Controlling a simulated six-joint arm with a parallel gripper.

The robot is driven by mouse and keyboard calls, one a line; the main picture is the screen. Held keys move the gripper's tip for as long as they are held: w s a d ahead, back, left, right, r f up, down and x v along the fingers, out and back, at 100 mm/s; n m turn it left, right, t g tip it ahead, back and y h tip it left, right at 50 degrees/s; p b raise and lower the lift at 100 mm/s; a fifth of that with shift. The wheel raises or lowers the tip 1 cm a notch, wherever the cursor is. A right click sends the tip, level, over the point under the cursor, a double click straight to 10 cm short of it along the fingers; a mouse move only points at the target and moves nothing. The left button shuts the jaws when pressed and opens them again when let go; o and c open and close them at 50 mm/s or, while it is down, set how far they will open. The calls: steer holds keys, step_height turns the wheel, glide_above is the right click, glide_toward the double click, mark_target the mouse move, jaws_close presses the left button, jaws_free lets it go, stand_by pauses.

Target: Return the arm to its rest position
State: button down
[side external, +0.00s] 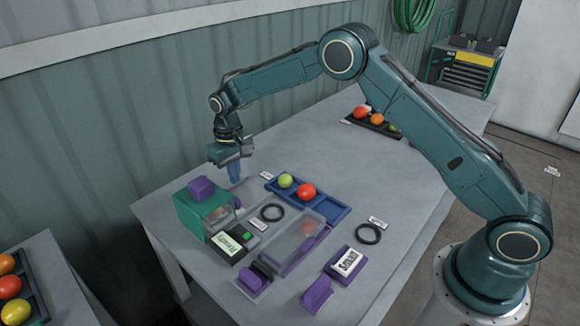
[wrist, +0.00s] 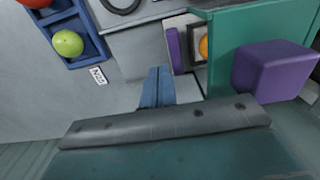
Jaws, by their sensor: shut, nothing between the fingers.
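My arm reaches across the grey table (side external: 400,215) from its base at the right. My gripper (side external: 235,178) hangs over the far left part of the table, fingers pointing down, beside the green box with the purple block on top. Its blue fingers (wrist: 157,88) are together in the wrist view, with nothing between them. The gripper is apart from the green box (side external: 196,217) and from the blue tray (side external: 335,211).
The blue tray holds a green and a red tomato. A clear-lidded box (side external: 292,240), black rings (side external: 368,234), a purple labelled block (side external: 346,263) and a Ready display (side external: 230,243) stand nearby. A dark tomato tray (side external: 372,125) lies at the back. A corrugated wall (side external: 110,120) runs behind the table.

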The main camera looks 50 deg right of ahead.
stand_by(0.3)
steer(key=s+d+r+t, duration=0.1)
steer(key=s+d+r, duration=0.2)
steer(key=s+r, duration=0.75)
steer(key=s+d+r+t, duration=0.2)
steer(key=s+r, duration=0.5)
steer(key=r, duration=0.6)
steer(key=s+d+t, duration=0.2)
steer(key=s+d, duration=0.1)
steer(key=s, duration=1.9)
steer(key=shift+s+t, duration=0.3)
steer(key=shift+s, duration=0.05)
steer(key=shift+w+r, duration=0.1)
